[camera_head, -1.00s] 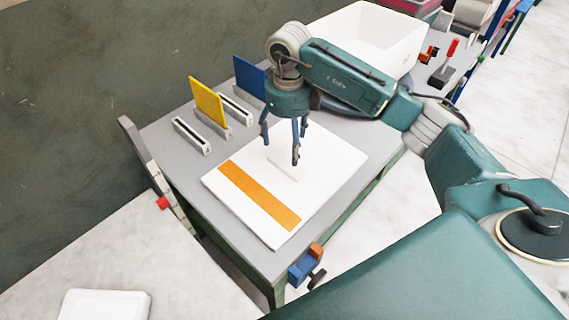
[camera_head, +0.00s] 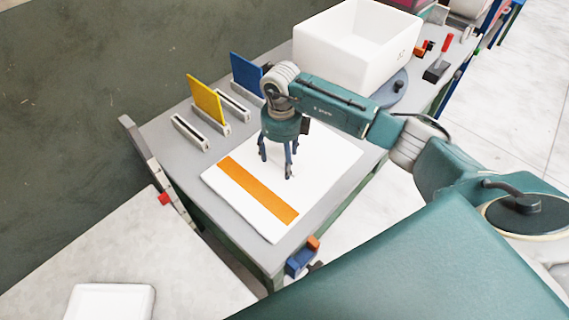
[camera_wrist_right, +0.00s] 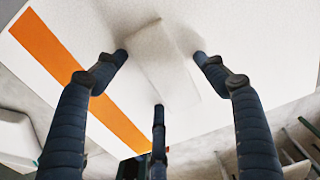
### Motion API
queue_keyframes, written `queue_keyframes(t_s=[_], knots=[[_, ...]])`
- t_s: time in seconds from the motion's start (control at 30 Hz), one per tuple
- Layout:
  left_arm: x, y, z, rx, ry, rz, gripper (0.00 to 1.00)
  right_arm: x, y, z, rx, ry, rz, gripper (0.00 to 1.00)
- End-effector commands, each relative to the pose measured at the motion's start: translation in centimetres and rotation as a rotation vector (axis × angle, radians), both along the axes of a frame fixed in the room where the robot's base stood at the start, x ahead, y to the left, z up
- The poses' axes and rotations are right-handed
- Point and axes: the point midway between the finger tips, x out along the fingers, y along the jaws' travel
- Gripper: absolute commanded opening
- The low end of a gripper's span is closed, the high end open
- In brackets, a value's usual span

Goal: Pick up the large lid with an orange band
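The large white square lid (camera_head: 322,165) lies flat on the grey table, with an orange band (camera_head: 257,191) across its near-left part. My right gripper (camera_head: 279,166) points down over the middle of the lid, with its three dark fingers spread. In the right wrist view the fingertips of the gripper (camera_wrist_right: 160,68) stand around a low raised white block (camera_wrist_right: 165,52) on the lid. The fingers look open, with a gap to the block; I cannot tell whether the tips touch the lid. My left gripper is not in view.
A yellow panel (camera_head: 208,102) and a blue panel (camera_head: 246,74) stand upright in slotted holders behind the lid. A large white bin (camera_head: 352,47) stands at the back right. A blue and orange clamp (camera_head: 300,261) sits at the table's near corner. A white tray (camera_head: 110,301) lies at lower left.

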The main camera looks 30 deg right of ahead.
Motion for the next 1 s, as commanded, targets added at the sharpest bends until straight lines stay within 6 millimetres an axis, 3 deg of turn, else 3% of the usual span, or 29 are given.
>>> queue_keyframes(t_s=[0.03,0.17,0.2,0.47,0.67,0.87,1.0], knots=[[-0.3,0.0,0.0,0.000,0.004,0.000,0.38,0.0,0.0,0.0,0.000,0.000,0.000,0.56],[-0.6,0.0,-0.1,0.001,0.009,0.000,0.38,0.0,0.0,0.0,0.000,0.000,0.000,0.30],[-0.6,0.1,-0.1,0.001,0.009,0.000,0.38,0.0,0.0,0.0,0.000,0.000,0.000,0.29],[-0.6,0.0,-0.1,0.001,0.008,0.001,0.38,0.0,0.0,0.1,0.000,-0.001,0.000,0.28],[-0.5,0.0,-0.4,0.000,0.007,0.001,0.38,0.1,0.0,1.3,0.000,-0.003,-0.001,0.28],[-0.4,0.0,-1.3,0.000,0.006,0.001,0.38,0.2,0.0,4.7,0.000,-0.006,-0.001,0.28],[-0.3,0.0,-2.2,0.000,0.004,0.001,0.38,0.2,0.0,8.3,0.001,-0.009,0.001,0.28]])
